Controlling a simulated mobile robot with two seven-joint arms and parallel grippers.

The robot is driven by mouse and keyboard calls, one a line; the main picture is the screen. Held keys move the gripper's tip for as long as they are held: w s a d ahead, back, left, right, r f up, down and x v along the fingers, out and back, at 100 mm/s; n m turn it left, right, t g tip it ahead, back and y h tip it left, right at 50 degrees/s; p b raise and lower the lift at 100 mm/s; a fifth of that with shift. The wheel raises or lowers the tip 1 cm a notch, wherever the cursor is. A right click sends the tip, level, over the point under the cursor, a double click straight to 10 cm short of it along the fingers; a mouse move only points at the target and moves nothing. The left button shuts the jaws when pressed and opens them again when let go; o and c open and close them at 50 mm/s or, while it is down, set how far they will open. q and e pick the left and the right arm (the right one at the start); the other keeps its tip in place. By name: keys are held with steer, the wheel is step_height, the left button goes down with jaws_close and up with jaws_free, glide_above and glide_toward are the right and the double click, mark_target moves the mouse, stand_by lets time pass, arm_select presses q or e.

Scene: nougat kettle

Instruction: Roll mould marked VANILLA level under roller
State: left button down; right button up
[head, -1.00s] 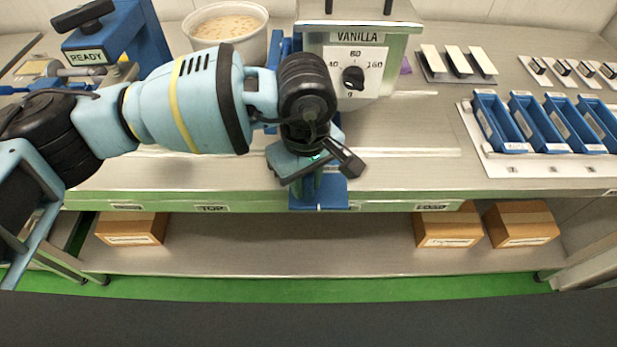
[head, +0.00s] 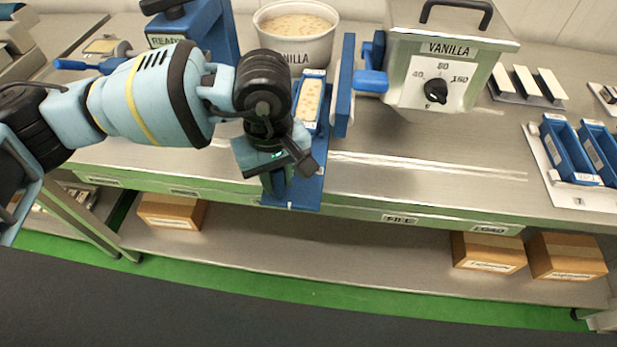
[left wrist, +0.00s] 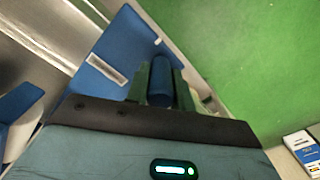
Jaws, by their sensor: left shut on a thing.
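A long blue mould (head: 311,100) filled with pale nougat stands on the bench behind my left gripper (head: 282,180). Writing on its near end is too small to read. My left gripper is shut on an upright blue handle (left wrist: 161,82) at a blue plate (head: 302,193) at the bench's front edge. The plate, with a white label, also shows in the left wrist view (left wrist: 120,45). My wrist hides how the plate meets the mould. My right gripper is not in view.
The VANILLA dispenser (head: 450,70) with a dial stands right of the mould, a blue upright panel (head: 343,88) between them. A white VANILLA tub (head: 293,48) stands behind. Blue trays (head: 570,150) are at the right. Bench is clear in front of the dispenser.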

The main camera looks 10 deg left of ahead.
arm_select(q)
steer(key=a, duration=0.6)
steer(key=shift+a, duration=0.2)
steer(key=shift+r, duration=0.1)
steer(key=c, duration=1.2)
jaws_free()
step_height(320, 180, up, 8)
